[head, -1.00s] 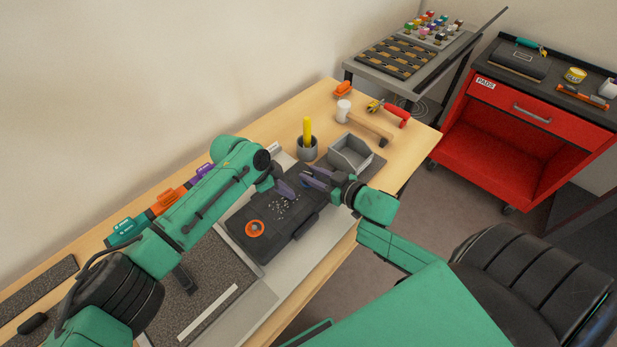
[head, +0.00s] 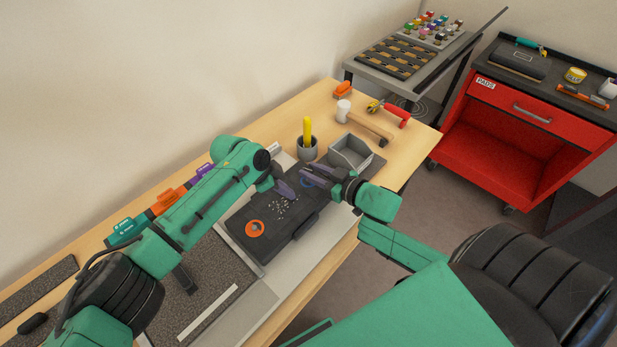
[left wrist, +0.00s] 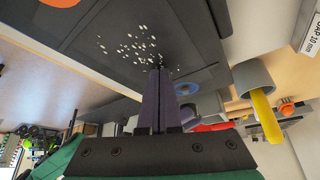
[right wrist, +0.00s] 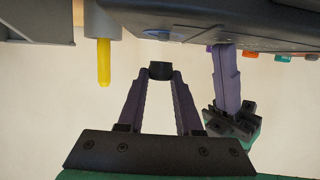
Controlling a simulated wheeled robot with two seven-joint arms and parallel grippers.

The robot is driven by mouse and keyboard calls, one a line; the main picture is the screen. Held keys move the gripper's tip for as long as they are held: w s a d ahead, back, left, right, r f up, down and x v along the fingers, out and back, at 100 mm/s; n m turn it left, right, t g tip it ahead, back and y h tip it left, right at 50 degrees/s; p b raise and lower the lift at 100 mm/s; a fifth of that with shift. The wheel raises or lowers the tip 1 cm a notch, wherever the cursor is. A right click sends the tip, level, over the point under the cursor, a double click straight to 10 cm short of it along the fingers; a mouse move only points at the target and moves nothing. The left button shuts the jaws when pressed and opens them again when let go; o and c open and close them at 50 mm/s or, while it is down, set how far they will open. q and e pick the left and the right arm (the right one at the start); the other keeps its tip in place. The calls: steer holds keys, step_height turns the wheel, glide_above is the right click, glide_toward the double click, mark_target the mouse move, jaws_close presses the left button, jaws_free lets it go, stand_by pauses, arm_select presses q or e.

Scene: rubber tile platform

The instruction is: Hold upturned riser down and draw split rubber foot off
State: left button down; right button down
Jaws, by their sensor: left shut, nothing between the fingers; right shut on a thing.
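The upturned riser (head: 281,230) lies on the bench as a dark slab, with an orange disc (head: 255,228) at one end and a blue ring (head: 305,183) at the other. Pale crumbs (head: 279,208) are scattered on it. My left gripper (head: 291,194) is shut and empty, its tips at the riser's face; the left wrist view shows the tips (left wrist: 157,70) beside the crumbs, with the blue ring (left wrist: 186,89) to their right. My right gripper (right wrist: 160,73) is shut on a small black rubber foot (right wrist: 160,69), held apart from the riser (right wrist: 265,30).
A grey open bin (head: 350,155) and a grey cup (head: 307,150) with a yellow-handled tool stand behind the riser. A mallet (head: 370,124) and red-handled pliers (head: 395,114) lie farther back.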

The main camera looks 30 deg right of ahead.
arm_select(q)
steer(key=shift+s+a+f, duration=0.15)
steer(key=shift+a+f, duration=0.05)
steer(key=shift+f, duration=0.05)
arm_select(e)
steer(key=shift+r, duration=2.5)
